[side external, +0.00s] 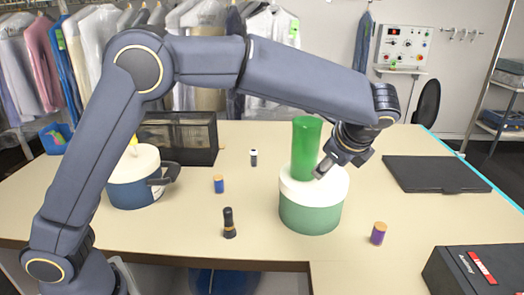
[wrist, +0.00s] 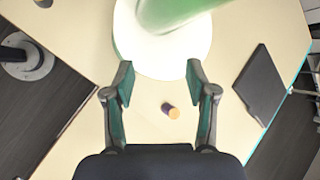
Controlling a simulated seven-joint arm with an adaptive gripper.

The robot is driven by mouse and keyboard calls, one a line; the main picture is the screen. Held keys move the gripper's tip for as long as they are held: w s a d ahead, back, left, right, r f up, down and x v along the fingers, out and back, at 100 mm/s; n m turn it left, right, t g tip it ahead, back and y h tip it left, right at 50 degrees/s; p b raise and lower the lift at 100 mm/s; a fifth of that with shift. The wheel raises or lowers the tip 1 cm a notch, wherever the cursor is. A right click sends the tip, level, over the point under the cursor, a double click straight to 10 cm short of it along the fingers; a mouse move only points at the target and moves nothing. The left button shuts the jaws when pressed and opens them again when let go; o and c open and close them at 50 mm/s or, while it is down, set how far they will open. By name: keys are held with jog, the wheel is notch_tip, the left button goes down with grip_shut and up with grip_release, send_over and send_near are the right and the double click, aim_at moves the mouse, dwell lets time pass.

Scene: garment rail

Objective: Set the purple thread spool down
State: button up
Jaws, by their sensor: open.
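The purple thread spool (side external: 378,233) with an orange top stands upright on the table, right of the green and white round container. My gripper (side external: 337,163) is open and empty, high above the table beside the green cup. In the wrist view both fingers of my gripper (wrist: 160,82) are spread wide.
A green cup (side external: 306,150) stands on the white lid of the green container (side external: 311,210), close to my gripper. A dark flat slab (side external: 436,174) lies at right, a black box (side external: 478,270) at front right. A black flashlight-like object (side external: 229,224) and a blue spool (side external: 218,185) stand left.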

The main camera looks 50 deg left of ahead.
jog(key=s+a+r+n+h, duration=0.2)
jog(key=s+a+r+n, duration=0.3)
jog(key=s+a, duration=0.3)
jog(key=s+a+f+n+h, duration=0.1)
jog(key=s+a+n+h, duration=0.1)
jog(key=s+n, duration=0.4)
jog(key=s+a+f+n+t+h, duration=0.1)
jog(key=s+a+n, duration=0.3)
jog(key=s, duration=1)
jog(key=shift+s+a+f+n+h, duration=0.2)
jog(key=shift+f+n+h, duration=0.55)
jog(key=shift+n, duration=0.35)
jog(key=shift+w, duration=0.1)
